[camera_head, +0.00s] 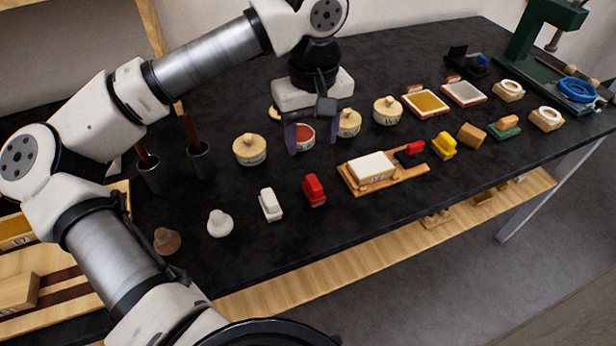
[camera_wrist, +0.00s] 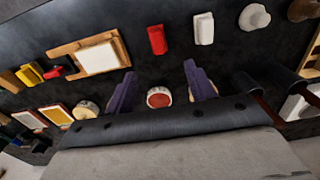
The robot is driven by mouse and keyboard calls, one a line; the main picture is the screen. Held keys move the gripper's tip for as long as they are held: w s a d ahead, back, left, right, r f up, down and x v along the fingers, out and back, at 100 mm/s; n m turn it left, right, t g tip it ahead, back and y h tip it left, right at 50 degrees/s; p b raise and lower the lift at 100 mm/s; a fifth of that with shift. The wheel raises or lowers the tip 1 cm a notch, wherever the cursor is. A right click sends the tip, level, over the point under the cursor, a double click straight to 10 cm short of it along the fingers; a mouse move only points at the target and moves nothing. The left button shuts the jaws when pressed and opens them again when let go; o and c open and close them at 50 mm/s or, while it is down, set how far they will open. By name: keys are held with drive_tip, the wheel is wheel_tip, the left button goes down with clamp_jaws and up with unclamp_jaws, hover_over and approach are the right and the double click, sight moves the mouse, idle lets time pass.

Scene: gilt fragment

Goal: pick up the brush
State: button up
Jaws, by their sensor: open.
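Two dark cups stand at the left of the black table, a left cup (camera_head: 152,178) and a right cup (camera_head: 202,162). A thin reddish-brown handle (camera_head: 143,154) sticks up from the left cup and another handle (camera_head: 192,130) from the right cup. These look like brush handles; any bristles are hidden. My gripper (camera_head: 306,150) is open, its purple fingers pointing down, to the right of the cups. In the wrist view my gripper (camera_wrist: 159,72) shows nothing held. A round pot with a red top (camera_head: 305,134) appears between the fingers; it also shows in the wrist view (camera_wrist: 159,97).
Lidded round pots (camera_head: 250,150) stand near the gripper. In front are a red block (camera_head: 314,190), a white block (camera_head: 270,205) and a wooden tray with a white pad (camera_head: 372,169). Framed pads (camera_head: 427,103) and a green press (camera_head: 535,45) are at right.

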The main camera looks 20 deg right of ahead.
sight(314, 182)
drive_tip(key=f, duration=0.5)
drive_tip(key=f+p, duration=0.1)
drive_tip(key=f, duration=0.1)
drive_tip(key=shift+s+f, duration=0.25)
drive_tip(key=shift+s, duration=0.05)
drive_tip(key=shift+s+d+f+p, duration=0.1)
drive_tip(key=shift+f+p, duration=1)
drive_tip(key=shift+f, duration=1.5)
drive_tip(key=c, duration=1.1)
drive_tip(key=shift+o, duration=0.2)
wheel_tip(314, 182, up, 20)
drive_tip(key=b, duration=0.3)
drive_tip(key=o, duration=0.4)
drive_tip(key=c, duration=0.3)
